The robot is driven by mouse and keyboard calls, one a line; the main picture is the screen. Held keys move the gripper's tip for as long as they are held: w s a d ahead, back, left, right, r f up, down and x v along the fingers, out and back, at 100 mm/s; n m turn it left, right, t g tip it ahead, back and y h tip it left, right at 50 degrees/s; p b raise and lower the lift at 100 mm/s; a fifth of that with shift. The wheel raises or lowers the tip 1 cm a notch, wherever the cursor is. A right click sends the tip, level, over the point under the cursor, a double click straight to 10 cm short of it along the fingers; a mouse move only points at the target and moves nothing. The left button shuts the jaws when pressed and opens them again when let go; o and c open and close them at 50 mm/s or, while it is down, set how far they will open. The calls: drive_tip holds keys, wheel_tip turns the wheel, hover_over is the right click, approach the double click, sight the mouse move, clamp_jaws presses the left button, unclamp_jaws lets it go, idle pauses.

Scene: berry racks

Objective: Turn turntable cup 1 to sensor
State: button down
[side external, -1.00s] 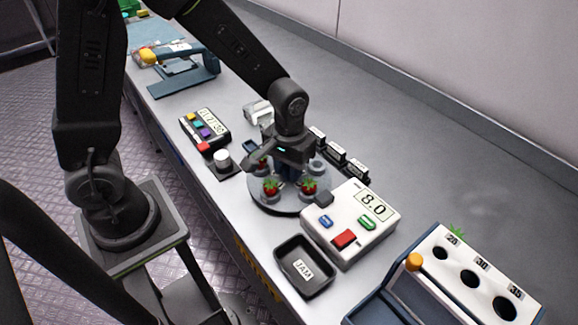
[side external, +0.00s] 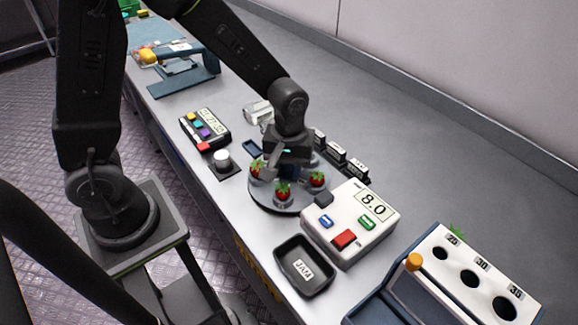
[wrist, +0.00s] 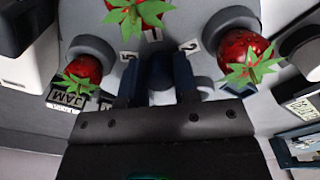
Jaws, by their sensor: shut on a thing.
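The round grey turntable (side external: 262,197) carries cups with red strawberries. In the wrist view, a berry (wrist: 140,12) sits at the top by a tag like "1", another (wrist: 242,52) at the right by "2", and one (wrist: 85,68) at the left by "5". My gripper (wrist: 160,80) is over the turntable's middle, shut on a dark blue central knob (wrist: 161,70). It also shows in the side view (side external: 287,170), hiding the hub. A white box (side external: 352,218) reading 8.0 stands beside the turntable. A dark block (side external: 324,198) on its near corner may be the sensor.
A black JAM tray (side external: 303,266) lies in front of the white box. A keypad (side external: 205,128) and a white knob (side external: 222,159) are to the left. Small black labelled blocks (side external: 346,160) stand behind. A white holed rack (side external: 470,275) is at the lower right.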

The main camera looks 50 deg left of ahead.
sight(288, 166)
drive_tip(key=shift+n, duration=4.8)
drive_tip(key=c, duration=0.9)
unclamp_jaws()
drive_tip(key=shift+o, duration=0.2)
drive_tip(key=shift+r, duration=0.15)
wheel_tip(288, 166, up, 14)
drive_tip(key=shift+f, duration=0.2)
